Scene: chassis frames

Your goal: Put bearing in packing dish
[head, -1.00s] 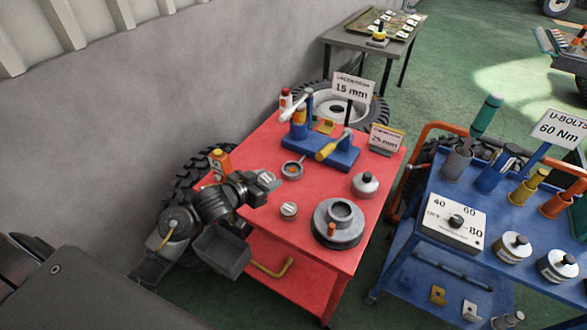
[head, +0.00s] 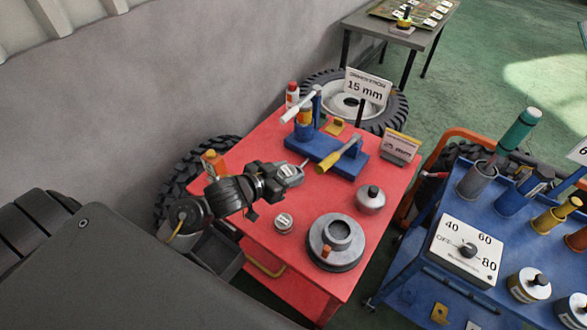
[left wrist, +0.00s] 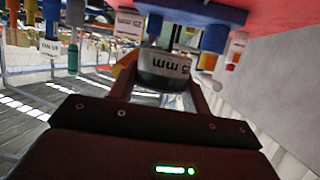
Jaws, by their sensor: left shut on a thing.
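My left gripper (head: 290,173) is over the red cart's top in the head view. It is shut on the bearing, which shows as a dark, rounded piece with a printed label (left wrist: 163,65) between the fingers in the left wrist view. In the head view the bearing is hard to tell from the fingers. A small grey dish with an orange middle, which looks like the packing dish, showed on the cart earlier. It is now hidden by my gripper. I cannot tell how high the bearing is above it. My right gripper is not in view.
A blue cart (head: 410,275) stands to the right.

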